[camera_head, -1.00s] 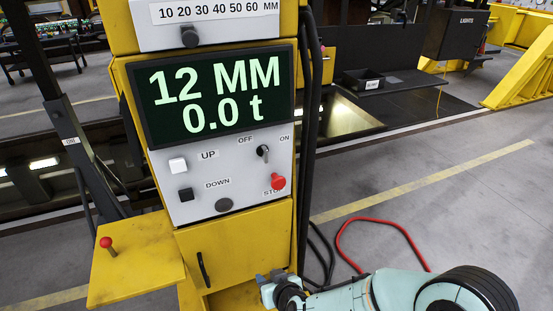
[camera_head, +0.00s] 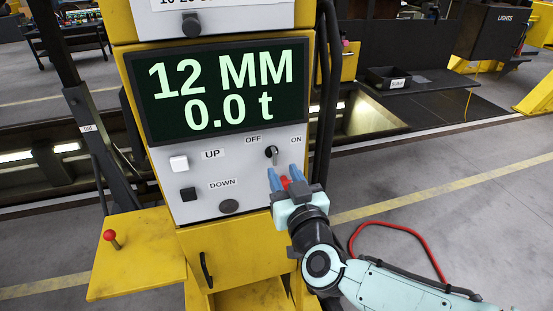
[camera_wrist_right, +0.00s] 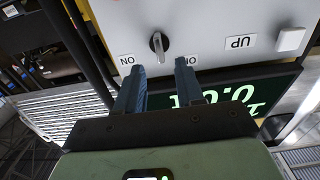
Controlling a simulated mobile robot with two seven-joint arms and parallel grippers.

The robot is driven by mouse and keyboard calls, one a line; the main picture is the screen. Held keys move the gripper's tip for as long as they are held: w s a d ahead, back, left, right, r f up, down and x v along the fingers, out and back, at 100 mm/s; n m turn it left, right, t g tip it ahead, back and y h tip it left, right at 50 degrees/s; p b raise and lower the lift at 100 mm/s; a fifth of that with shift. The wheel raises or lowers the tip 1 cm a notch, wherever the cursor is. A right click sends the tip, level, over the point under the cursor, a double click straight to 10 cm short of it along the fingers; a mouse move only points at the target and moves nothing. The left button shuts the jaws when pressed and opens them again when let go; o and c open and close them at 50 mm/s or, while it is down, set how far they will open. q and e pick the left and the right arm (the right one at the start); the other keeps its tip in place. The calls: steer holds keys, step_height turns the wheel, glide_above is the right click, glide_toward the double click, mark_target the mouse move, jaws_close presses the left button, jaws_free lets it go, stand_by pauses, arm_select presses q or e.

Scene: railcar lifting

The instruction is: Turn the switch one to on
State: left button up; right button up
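The rotary switch (camera_head: 271,152) is a small black knob with a silver lever on the grey control panel (camera_head: 235,170). The OFF label is at its upper left and the ON label at its upper right. I cannot tell clearly which label the lever is set to. My right gripper (camera_head: 284,171) is just below the switch, with two blue fingers apart and nothing between them. In the right wrist view, the switch (camera_wrist_right: 158,43) shows upside down, beyond and between the open fingertips (camera_wrist_right: 160,66). The fingers appear not to touch it. My left gripper is out of view.
The red stop button (camera_head: 284,182) shows behind my right fingers. White UP (camera_head: 179,163) and black DOWN (camera_head: 188,194) buttons sit at the left. The display (camera_head: 220,92) reads 12 MM and 0.0 t. Black cables (camera_head: 325,90) run beside the yellow cabinet's right edge.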

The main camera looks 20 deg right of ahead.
mark_target(276, 159)
steer(key=w, duration=0.6)
steer(key=shift+a, duration=0.1)
jaws_close()
